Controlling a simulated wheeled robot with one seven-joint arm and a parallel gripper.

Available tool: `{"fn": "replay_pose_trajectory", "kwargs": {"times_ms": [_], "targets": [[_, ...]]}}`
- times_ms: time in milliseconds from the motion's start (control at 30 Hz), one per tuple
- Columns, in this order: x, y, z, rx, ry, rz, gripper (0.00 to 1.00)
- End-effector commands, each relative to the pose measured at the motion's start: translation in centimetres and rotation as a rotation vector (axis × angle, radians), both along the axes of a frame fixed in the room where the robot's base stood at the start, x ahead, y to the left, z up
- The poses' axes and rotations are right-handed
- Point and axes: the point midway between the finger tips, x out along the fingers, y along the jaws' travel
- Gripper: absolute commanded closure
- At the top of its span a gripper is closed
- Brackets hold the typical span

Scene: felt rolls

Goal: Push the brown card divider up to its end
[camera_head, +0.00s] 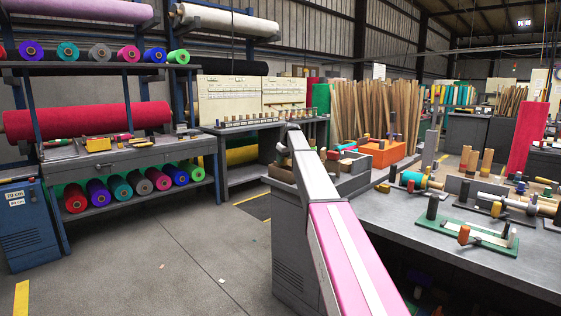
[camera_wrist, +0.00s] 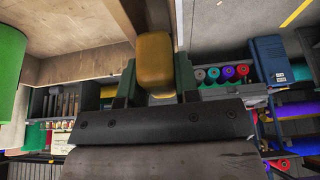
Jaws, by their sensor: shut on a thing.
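My gripper (camera_wrist: 156,88) shows in the wrist view, its dark green fingers on either side of a rounded ochre-yellow block (camera_wrist: 156,62). It is shut on this block. A brown upright strip (camera_wrist: 112,14), perhaps the card divider, stands just beyond the block. I cannot tell whether the block is fixed to it. In the head view my pink and white arm crosses the middle, and my gripper is hidden there. I cannot make out the divider for sure in that view.
In the head view a grey sectioned tray (camera_head: 347,186) with small blocks stands at the left of the grey worktable (camera_head: 400,222). An orange box (camera_head: 385,153) is behind it. A green board (camera_head: 462,236) with pegs lies to the right. The floor at left is mostly clear.

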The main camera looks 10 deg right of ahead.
Motion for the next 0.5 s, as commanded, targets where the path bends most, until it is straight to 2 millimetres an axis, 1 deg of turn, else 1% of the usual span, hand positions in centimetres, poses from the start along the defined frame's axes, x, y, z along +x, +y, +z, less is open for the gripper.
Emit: {"fn": "replay_pose_trajectory", "kwargs": {"times_ms": [33, 300, 500], "targets": [[0.8, -0.9, 0.1, -0.001, -0.001, -0.002, 1.0], [4.8, -6.2, 0.1, -0.002, -0.001, -0.003, 1.0], [7.2, -9.5, 0.1, -0.001, -0.001, -0.003, 1.0]]}}
